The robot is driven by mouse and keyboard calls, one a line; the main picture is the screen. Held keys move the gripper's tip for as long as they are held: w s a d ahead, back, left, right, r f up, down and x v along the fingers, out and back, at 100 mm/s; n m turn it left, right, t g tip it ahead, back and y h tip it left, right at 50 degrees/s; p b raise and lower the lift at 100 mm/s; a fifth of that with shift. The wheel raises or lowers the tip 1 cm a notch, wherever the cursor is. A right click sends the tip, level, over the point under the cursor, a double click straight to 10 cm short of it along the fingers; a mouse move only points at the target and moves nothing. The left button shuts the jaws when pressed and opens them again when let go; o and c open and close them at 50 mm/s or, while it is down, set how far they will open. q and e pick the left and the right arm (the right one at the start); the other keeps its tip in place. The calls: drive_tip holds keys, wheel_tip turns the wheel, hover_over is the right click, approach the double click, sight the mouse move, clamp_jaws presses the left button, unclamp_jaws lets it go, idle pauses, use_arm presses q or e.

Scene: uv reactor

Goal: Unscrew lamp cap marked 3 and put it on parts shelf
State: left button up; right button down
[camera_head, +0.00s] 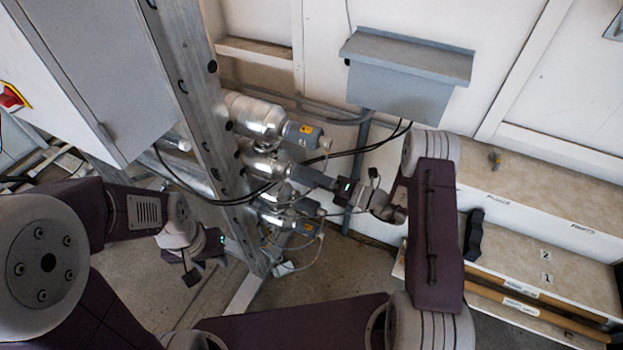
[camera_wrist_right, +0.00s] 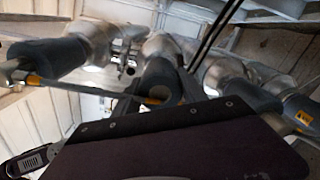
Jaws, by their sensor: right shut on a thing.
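Several grey lamp caps sit on the silver ends of the reactor. The top cap (camera_head: 303,135) has an orange label, and the middle cap (camera_head: 311,177) points to the right. A lower cap (camera_head: 304,208) and another below it (camera_head: 303,228) are partly covered by cables. No number on them is readable. My right gripper (camera_head: 338,189) is shut on the outer end of the middle cap, which still lines up with its silver end. In the right wrist view that cap (camera_wrist_right: 160,78) is ahead of my gripper's dark body. My left gripper (camera_head: 212,243) hangs low at left, apart from the caps.
The stepped parts shelf (camera_head: 530,207) is at right, with marks 2 and 1 on its lower step (camera_head: 585,285). A dark piece (camera_head: 473,233) stands by its left end. Black cables (camera_head: 365,147) loop near the caps. A grey box (camera_head: 405,75) hangs on the wall.

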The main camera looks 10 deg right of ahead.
drive_tip(key=shift+n, duration=0.7)
drive_tip(key=n+b, duration=0.1)
drive_tip(key=n, duration=0.2)
drive_tip(key=shift+f+n, duration=0.15)
drive_tip(key=shift+n, duration=0.85)
drive_tip(key=shift+n+b, duration=0.55)
drive_tip(key=shift+n, duration=0.15)
drive_tip(key=n+b, duration=0.1)
drive_tip(key=n, duration=0.2)
drive_tip(key=shift+n, duration=0.4)
